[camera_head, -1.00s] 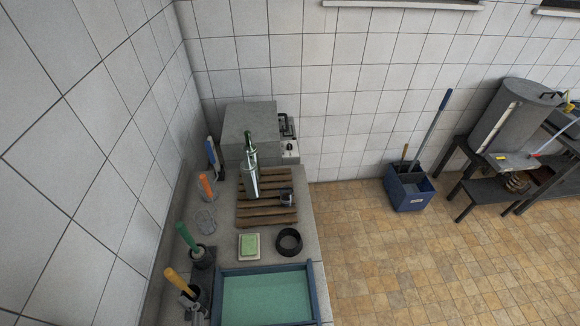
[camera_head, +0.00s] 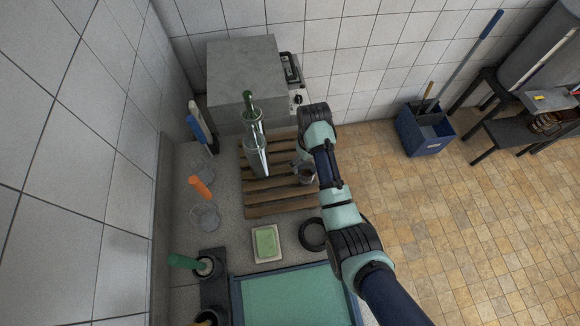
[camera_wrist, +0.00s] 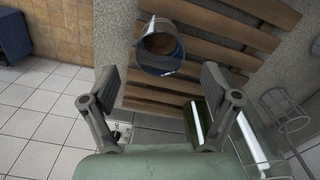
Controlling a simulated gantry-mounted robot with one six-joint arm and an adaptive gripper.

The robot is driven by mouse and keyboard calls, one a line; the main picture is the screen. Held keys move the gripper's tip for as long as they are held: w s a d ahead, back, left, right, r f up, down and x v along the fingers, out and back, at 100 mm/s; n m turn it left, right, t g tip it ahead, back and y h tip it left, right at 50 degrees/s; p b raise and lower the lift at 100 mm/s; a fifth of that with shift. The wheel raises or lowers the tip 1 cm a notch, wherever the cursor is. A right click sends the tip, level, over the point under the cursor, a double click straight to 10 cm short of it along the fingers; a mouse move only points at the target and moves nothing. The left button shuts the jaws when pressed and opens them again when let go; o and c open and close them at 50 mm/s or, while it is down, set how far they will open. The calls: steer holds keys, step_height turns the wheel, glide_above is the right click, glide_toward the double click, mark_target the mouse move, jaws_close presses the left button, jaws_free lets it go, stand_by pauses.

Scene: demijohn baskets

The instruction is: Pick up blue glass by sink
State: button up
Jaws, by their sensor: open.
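The blue glass (camera_head: 306,175) stands on a brown slatted wooden rack (camera_head: 270,211) beside the sink. It is a small tumbler, partly hidden by my arm in the head view. In the wrist view the glass (camera_wrist: 160,52) shows its blue rim, just ahead of and between my fingertips. My gripper (camera_wrist: 160,78) is open and empty, with one finger on each side and no contact visible. In the head view its fingers are mostly hidden behind my wrist. The sink (camera_head: 234,300) holds green water at the bottom.
A grey box-shaped appliance (camera_head: 243,75) is behind. A soap dish (camera_head: 267,243) and black ring (camera_head: 312,235) lie in front. Brushes stand along the left wall.

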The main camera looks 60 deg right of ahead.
steer(key=shift+s+f, duration=0.2)
steer(key=shift+f, duration=0.5)
steer(key=shift+s+f, duration=0.15)
steer(key=shift+f, duration=0.55)
steer(key=f, duration=0.5)
steer(key=shift+w+b, duration=0.3)
steer(key=shift+b, duration=0.05)
steer(key=shift+c, duration=0.3)
steer(key=c, duration=1.3)
steer(key=shift+r, duration=0.15)
step_height(320, 180, up, 15)
steer(key=p, duration=0.2)
step_height(320, 180, up, 5)
steer(key=p, duration=0.5)
glide_above(307, 172)
steer(key=a, duration=0.2)
steer(key=shift+s+a, duration=0.15)
steer(key=shift+s, duration=0.15)
